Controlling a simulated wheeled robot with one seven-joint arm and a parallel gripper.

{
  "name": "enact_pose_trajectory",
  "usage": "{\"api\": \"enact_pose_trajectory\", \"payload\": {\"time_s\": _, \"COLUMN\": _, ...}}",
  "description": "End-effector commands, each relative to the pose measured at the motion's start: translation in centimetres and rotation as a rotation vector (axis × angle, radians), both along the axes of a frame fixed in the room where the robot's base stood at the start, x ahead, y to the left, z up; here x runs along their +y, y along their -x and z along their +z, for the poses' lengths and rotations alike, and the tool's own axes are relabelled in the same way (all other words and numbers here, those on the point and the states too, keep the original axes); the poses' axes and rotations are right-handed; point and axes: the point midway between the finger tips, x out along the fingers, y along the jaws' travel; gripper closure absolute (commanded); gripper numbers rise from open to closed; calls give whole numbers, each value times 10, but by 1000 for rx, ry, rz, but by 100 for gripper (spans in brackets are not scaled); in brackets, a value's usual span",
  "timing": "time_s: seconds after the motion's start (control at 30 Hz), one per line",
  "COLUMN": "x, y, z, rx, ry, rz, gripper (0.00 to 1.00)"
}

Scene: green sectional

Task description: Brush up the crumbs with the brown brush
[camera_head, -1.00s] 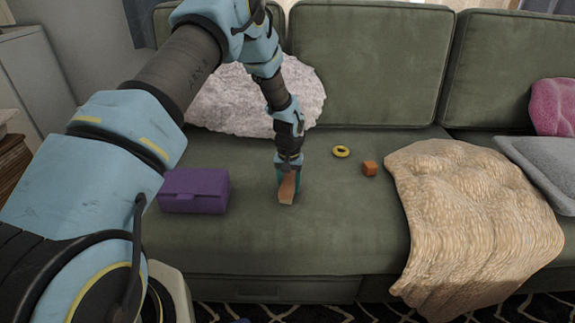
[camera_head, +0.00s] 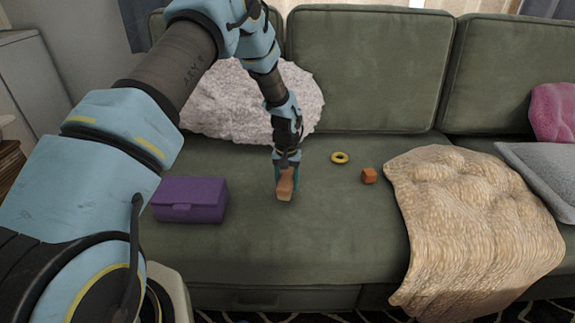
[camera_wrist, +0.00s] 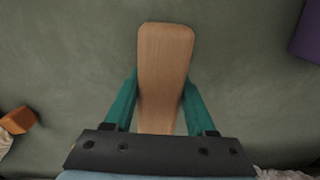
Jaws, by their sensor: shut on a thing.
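The brown brush (camera_head: 285,189) is a light wooden block with rounded corners. It also shows in the wrist view (camera_wrist: 165,62). My gripper (camera_head: 286,178) is shut on it, with a teal finger on each side in the wrist view (camera_wrist: 158,95). The brush is at or just above the green sofa seat (camera_head: 260,250); I cannot tell whether it touches. Its underside is hidden. I can make out no crumbs on the seat in either view.
A purple box (camera_head: 190,200) sits left of the brush. A yellow ring (camera_head: 340,162) and an orange cube (camera_head: 369,175) lie to the right. A beige blanket (camera_head: 465,220) drapes over the seat further right. A pale fluffy cushion (camera_head: 225,105) is behind my arm.

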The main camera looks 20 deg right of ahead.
Motion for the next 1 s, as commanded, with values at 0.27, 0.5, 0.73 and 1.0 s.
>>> {"api": "enact_pose_trajectory", "payload": {"time_s": 0.27, "x": 2, "y": -1, "z": 27, "rx": 3, "ry": -3, "rz": 1, "gripper": 100}}
{"api": "enact_pose_trajectory", "payload": {"time_s": 0.5, "x": 3, "y": -3, "z": 48, "rx": 3, "ry": -3, "rz": 1, "gripper": 100}}
{"api": "enact_pose_trajectory", "payload": {"time_s": 0.73, "x": 4, "y": -3, "z": 57, "rx": 3, "ry": -3, "rz": 2, "gripper": 100}}
{"api": "enact_pose_trajectory", "payload": {"time_s": 1.0, "x": 4, "y": -4, "z": 56, "rx": 3, "ry": -3, "rz": 3, "gripper": 100}}
